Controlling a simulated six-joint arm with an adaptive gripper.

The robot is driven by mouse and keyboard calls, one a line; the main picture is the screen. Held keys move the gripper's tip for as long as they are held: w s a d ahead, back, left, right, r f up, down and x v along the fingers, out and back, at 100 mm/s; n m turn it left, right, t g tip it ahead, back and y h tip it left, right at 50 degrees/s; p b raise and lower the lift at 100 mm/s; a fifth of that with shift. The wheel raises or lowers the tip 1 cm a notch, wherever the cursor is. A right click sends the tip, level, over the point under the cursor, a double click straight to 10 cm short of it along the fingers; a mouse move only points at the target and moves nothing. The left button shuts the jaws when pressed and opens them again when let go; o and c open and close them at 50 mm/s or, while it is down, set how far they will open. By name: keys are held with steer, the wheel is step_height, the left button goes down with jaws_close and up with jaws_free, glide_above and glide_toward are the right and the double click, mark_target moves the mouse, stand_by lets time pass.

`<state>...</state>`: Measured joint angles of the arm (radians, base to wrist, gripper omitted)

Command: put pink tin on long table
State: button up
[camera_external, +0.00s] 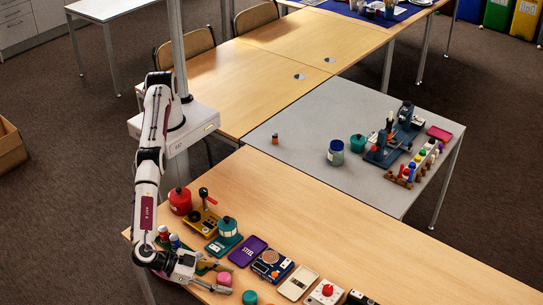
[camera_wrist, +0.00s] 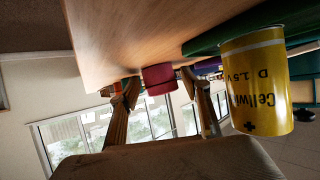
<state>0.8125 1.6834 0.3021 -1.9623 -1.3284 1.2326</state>
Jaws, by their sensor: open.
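The pink tin (camera_external: 224,279) stands on the near wooden table at its left end. In the wrist view, which is upside down, the pink tin (camera_wrist: 159,80) shows between the fingertips or just beyond them; I cannot tell which. My gripper (camera_external: 221,279) is low over this table, its fingers spread to either side of the tin. In the wrist view my gripper (camera_wrist: 160,85) is open, with a gap on each side of the tin. The near wooden table (camera_external: 330,230) is long and reaches to the lower right; I cannot tell if it is the long table named.
A yellow battery (camera_wrist: 258,80) stands close beside my gripper on a green tray (camera_wrist: 222,37).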

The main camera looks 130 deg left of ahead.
steer(key=shift+r, duration=0.2)
steer(key=shift+v, duration=6)
